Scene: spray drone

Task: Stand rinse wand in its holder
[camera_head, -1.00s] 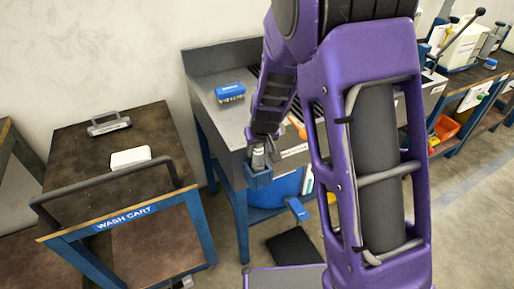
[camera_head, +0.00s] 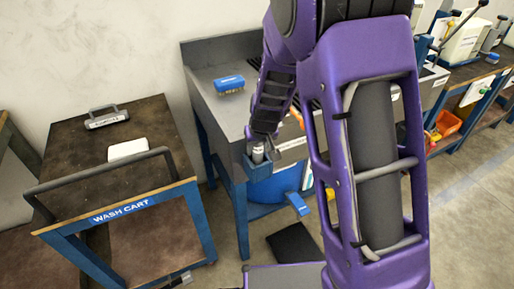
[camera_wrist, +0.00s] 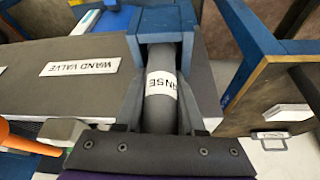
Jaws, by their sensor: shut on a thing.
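The rinse wand (camera_wrist: 160,95) is a grey cylinder with a white label, partly readable, in the wrist view. My gripper (camera_wrist: 163,80) is shut on it, with a dark finger on each side. The wand's far end enters the blue holder (camera_wrist: 165,18), whose walls hide that end. In the head view the wand (camera_head: 258,152) shows as a short upright grey piece between my gripper (camera_head: 262,136) and the blue holder (camera_head: 259,169) at the sink bench's front corner. How deep the wand sits cannot be seen.
The grey sink bench (camera_head: 222,108) carries a blue brush (camera_head: 229,84). A "WAND VALVE" label (camera_wrist: 80,67) is on the bench. The wash cart (camera_head: 119,213) stands left, with a white block (camera_head: 128,149) on top. A blue bucket (camera_head: 275,187) is below the bench.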

